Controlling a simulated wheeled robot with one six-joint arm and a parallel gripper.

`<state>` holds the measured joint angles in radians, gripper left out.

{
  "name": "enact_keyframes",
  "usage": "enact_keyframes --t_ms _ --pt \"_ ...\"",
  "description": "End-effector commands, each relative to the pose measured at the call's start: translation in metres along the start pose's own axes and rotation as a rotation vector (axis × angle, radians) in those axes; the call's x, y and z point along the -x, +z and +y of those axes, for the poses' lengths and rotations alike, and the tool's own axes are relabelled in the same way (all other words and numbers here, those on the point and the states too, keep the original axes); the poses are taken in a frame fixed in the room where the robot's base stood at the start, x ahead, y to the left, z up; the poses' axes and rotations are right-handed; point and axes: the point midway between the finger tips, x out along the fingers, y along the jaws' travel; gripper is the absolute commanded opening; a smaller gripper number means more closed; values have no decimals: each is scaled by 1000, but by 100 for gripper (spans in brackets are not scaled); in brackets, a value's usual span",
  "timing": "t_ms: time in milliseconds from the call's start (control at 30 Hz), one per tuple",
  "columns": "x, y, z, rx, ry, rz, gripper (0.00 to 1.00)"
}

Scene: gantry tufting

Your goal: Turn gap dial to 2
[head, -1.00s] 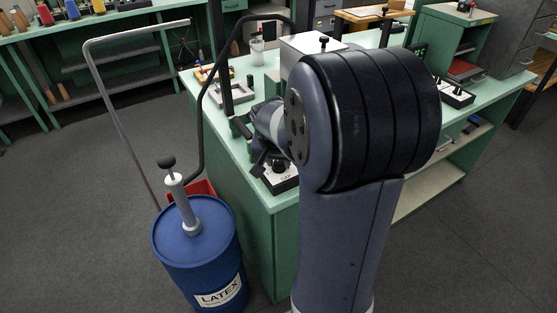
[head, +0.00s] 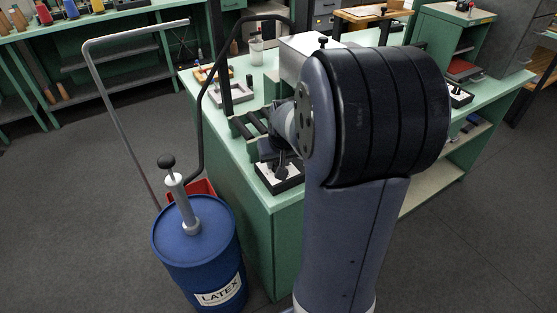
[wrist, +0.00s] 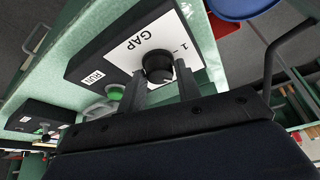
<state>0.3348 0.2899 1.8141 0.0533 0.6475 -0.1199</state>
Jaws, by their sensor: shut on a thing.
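The gap dial (wrist: 158,66) is a dark round knob on a white plate marked GAP, with a "1" printed beside it, on a black control box (wrist: 105,50). My gripper (wrist: 160,77) has one finger on each side of the knob and is shut on it. The knob's pointer and the "2" mark cannot be made out. In the head view the control box (head: 267,178) sits at the near corner of the green bench, and my gripper (head: 280,163) is over it, partly hiding the dial.
A green button labelled RUN (wrist: 114,92) is on the same box, close to my fingers. A blue latex drum (head: 197,245) with an upright pump stands left of the bench. A bent black tube (head: 203,110) rises beside the bench's left edge. Green bench top (head: 262,215) edges lie close by.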

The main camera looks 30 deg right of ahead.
Motion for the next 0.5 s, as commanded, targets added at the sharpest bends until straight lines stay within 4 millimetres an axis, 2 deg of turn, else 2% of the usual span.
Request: enact_keyframes --t_ms 400,433,500 --pt "0 0 0 23 -9 0 9" --pt "0 0 0 23 -9 0 33" --pt "0 0 0 22 -9 0 39"
